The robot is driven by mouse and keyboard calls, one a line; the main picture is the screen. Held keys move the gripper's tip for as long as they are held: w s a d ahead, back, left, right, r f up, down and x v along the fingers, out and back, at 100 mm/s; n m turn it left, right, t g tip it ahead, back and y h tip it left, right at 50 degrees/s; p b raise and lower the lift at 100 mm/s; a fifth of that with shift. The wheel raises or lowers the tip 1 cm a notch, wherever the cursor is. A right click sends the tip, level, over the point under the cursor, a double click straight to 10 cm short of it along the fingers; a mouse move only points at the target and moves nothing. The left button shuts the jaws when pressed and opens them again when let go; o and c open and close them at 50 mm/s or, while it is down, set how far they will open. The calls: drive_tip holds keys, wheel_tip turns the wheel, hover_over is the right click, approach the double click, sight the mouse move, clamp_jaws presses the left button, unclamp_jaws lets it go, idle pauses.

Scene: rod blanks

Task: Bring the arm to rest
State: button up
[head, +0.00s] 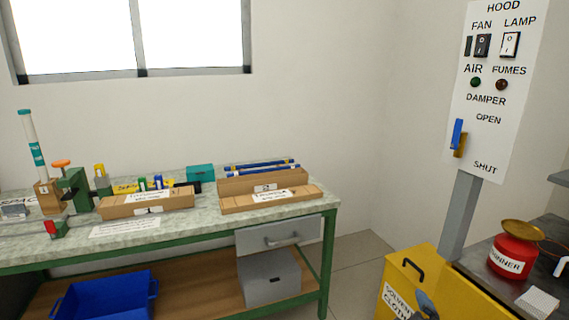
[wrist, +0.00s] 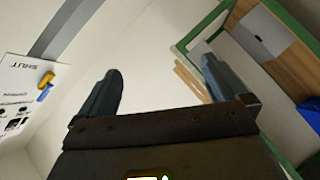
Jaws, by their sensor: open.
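My gripper (wrist: 162,75) shows in the wrist view with its two dark fingers wide apart. Nothing is between the fingers; pale wall and floor show behind them. In the head view a small blue-grey part, probably the tip of my gripper (head: 425,304), shows at the bottom edge in front of the yellow bin. The rest of my arm is out of the head view.
A green-framed bench (head: 290,212) with wooden rod racks stands at left. A hood panel (head: 483,180) with switches and a blue damper lever (head: 457,134) is at right. Below are a yellow bin (head: 405,272) and a red thinner can (head: 515,255). Floor shows between bench and bin.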

drive_tip(key=s+a+f+m+y, duration=0.2)
drive_tip(key=s, duration=1.1)
drive_tip(key=s+a+f+m+y, duration=0.1)
drive_tip(key=s+a+f, duration=0.15)
drive_tip(key=s, duration=1.05)
drive_tip(key=s+r+m, duration=0.2)
drive_tip(key=s+r, duration=0.5)
drive_tip(key=s, duration=0.3)
drive_tip(key=s+r+m+y, duration=0.1)
drive_tip(key=s+r+m, duration=0.2)
drive_tip(key=s+r, duration=0.4)
drive_tip(key=s, duration=0.2)
drive_tip(key=shift+s+d+m+t, duration=0.3)
drive_tip(key=shift+s+d+t, duration=0.05)
drive_tip(key=shift+s+t, duration=0.05)
drive_tip(key=shift+c, duration=0.5)
